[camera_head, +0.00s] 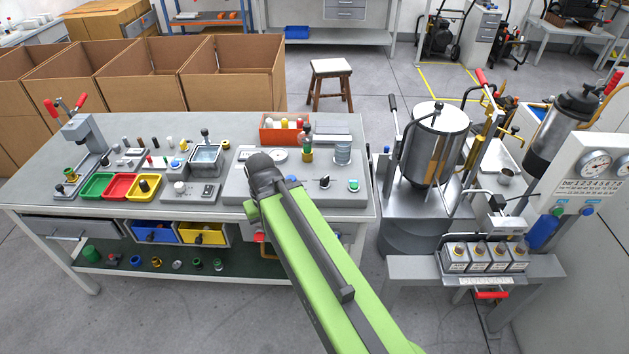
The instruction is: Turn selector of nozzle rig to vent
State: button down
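A grey rig plate with a round gauge (279,155) stands on the right half of the workbench. It carries a small black knob (324,182) and a green button (353,185); I cannot tell for sure that this is the nozzle rig, nor read any vent mark. My green arm reaches up from the bottom, and its dark end, with my gripper (262,172), is over the left part of this plate, left of the black knob. The fingers are not distinguishable, and the arm hides part of the plate.
Green, red and yellow trays (98,187) and a lever press (80,128) are on the bench's left. An orange bin (284,131) stands behind the plate. A metal tank (436,145) and a white panel with gauges (597,165) stand at right.

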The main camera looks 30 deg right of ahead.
aim_at(324, 182)
jog(key=k, duration=1.2)
jog(key=u, duration=0.2)
jog(key=i, duration=0.9)
jog(key=u, duration=0.65)
jog(key=i, duration=0.55)
jog(key=u, duration=0.5)
